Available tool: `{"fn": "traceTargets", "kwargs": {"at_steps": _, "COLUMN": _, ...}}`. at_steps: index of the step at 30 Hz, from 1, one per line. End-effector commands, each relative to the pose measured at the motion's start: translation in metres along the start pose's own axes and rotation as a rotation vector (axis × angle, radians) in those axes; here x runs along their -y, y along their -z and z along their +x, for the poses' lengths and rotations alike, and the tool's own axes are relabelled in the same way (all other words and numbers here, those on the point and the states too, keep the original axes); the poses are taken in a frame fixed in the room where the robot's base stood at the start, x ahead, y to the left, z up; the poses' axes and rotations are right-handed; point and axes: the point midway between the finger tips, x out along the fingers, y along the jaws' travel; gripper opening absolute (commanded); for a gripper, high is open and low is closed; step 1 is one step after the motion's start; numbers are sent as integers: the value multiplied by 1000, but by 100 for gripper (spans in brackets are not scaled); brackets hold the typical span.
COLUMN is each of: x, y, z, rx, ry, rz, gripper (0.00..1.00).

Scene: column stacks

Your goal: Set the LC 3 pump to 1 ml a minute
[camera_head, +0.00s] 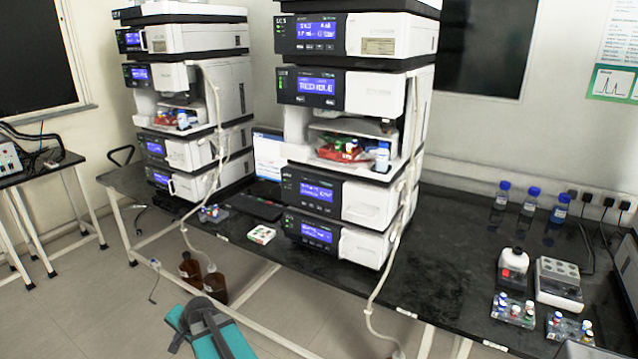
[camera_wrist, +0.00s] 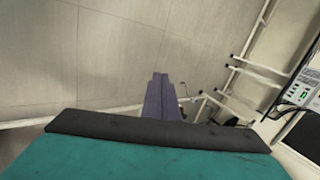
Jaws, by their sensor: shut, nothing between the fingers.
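Two tall column stacks of white and dark modules with lit blue displays stand on the black bench. The right stack (camera_head: 357,92) is nearer and the left stack (camera_head: 190,95) is farther back. The right stack's upper module (camera_head: 308,33) has a display with a row of small buttons below it; its text is too small to read surely.
The black bench (camera_head: 445,285) has bare room right of the right stack. Vial racks (camera_head: 513,309), a white device (camera_head: 558,284) and blue-capped bottles (camera_head: 530,200) stand farther right. Brown bottles (camera_head: 214,284) stand on the floor below. A tube hangs along each stack's right side.

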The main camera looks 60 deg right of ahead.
Motion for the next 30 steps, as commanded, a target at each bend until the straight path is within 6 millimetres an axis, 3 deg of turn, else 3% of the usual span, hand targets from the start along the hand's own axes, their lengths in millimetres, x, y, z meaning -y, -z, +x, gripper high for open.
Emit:
{"fn": "traceTargets", "kwargs": {"at_steps": 3, "x": 36, "y": 38, "z": -32, "rx": -51, "ry": 82, "rz": 103, "gripper": 0}}
{"fn": "traceTargets", "kwargs": {"at_steps": 12, "x": 106, "y": 123, "z": -114, "rx": -151, "ry": 286, "rz": 345, "gripper": 0}}
{"fn": "traceTargets", "kwargs": {"at_steps": 20, "x": 155, "y": 192, "z": -198, "rx": -216, "ry": 470, "rz": 538, "gripper": 0}}
{"fn": "traceTargets", "kwargs": {"at_steps": 30, "x": 203, "y": 273, "z": -322, "rx": -275, "ry": 722, "rz": 762, "gripper": 0}}
